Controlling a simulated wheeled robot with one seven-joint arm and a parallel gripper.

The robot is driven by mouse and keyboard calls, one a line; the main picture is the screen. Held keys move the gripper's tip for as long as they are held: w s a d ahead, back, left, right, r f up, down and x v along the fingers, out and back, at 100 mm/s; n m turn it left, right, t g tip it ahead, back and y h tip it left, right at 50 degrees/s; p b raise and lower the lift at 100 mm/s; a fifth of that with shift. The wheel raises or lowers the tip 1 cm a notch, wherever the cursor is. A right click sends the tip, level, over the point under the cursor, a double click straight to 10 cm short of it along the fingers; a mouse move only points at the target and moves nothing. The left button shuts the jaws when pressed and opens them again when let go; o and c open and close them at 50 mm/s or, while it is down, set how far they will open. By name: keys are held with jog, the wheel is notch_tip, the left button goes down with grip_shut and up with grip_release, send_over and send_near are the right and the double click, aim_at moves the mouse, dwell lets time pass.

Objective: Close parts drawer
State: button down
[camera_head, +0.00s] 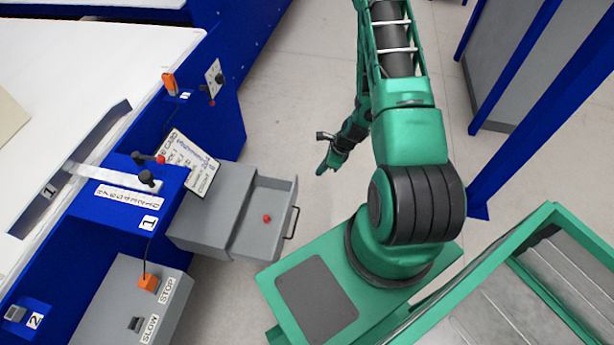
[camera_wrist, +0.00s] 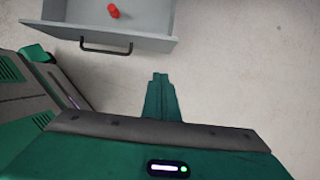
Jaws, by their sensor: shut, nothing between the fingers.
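The grey parts drawer (camera_head: 262,222) is pulled out of its grey cabinet (camera_head: 212,213), with a dark bar handle (camera_head: 291,223) on its front. A small red part (camera_head: 267,218) lies inside the drawer. In the wrist view the drawer's front (camera_wrist: 150,40) and handle (camera_wrist: 106,46) show at the upper left, with the red part (camera_wrist: 113,11) behind. My gripper (camera_head: 322,170) is shut and empty, beyond the drawer's handle end and apart from it. In the wrist view my gripper's fingertips (camera_wrist: 160,76) point at bare floor, just right of the handle.
A blue bench (camera_head: 218,135) with a white top, switches and a card (camera_head: 187,165) stands left of the drawer. A grey STOP/SLOW box (camera_head: 125,300) is at the lower left. A green-framed bin (camera_head: 540,290) is at the lower right. Floor between gripper and drawer is clear.

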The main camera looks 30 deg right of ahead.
jog(key=w+a+f, duration=0.5)
jog(key=f, duration=0.4)
jog(key=shift+w+a, duration=0.15)
jog(key=shift+a, duration=0.05)
jog(key=shift+w+r, duration=0.1)
jog(key=shift+w, duration=0.05)
